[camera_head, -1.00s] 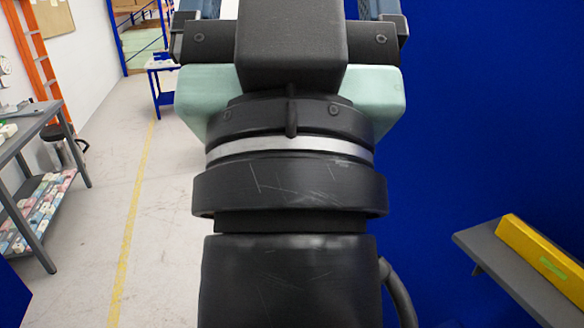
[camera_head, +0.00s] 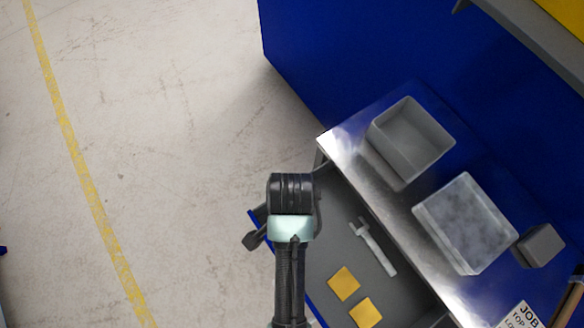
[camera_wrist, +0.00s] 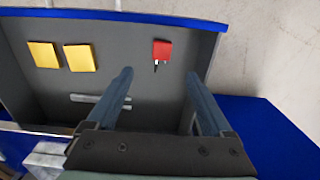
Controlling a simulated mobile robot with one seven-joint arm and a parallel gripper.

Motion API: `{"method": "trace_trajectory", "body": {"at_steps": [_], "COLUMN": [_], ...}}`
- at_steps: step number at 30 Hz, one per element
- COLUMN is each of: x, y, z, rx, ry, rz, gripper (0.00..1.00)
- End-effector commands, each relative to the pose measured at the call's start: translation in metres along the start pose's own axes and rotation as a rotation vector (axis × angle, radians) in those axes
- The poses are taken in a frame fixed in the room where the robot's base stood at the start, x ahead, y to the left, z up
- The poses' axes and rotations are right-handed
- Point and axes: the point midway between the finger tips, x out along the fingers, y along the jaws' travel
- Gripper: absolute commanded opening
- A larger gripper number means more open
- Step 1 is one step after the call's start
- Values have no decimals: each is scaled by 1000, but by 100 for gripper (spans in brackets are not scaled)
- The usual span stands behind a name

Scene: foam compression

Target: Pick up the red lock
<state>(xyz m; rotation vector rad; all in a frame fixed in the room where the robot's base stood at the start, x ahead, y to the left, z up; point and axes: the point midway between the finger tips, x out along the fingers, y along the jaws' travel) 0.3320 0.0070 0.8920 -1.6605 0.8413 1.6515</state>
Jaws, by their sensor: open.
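The red lock (camera_wrist: 162,49) lies on the grey drawer floor near the blue front edge in the wrist view, its metal shackle pointing toward my gripper. I cannot see the lock in the head view, where my arm covers part of the drawer. My gripper (camera_wrist: 158,76) is open and empty above the drawer. Its two blue-grey fingers point toward the lock's side, and the lock shows beyond the gap between them, apart from both. In the head view my arm reaches over the drawer's left part and its fingertips cannot be made out.
The open drawer (camera_head: 337,240) also holds two yellow pads (camera_wrist: 62,56) and a silver wrench (camera_head: 372,245), partly behind a finger in the wrist view. Floor at left is clear.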

Motion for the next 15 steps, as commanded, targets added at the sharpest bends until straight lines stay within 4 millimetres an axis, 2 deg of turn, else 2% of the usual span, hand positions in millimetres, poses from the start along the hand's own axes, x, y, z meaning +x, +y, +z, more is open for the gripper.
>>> {"method": "trace_trajectory", "body": {"at_steps": [9,15], "x": [56,74], "y": [2,1], "z": [2,1], "rx": [3,2], "ry": [-7,-4], "rz": [10,5], "gripper": [85,85]}}
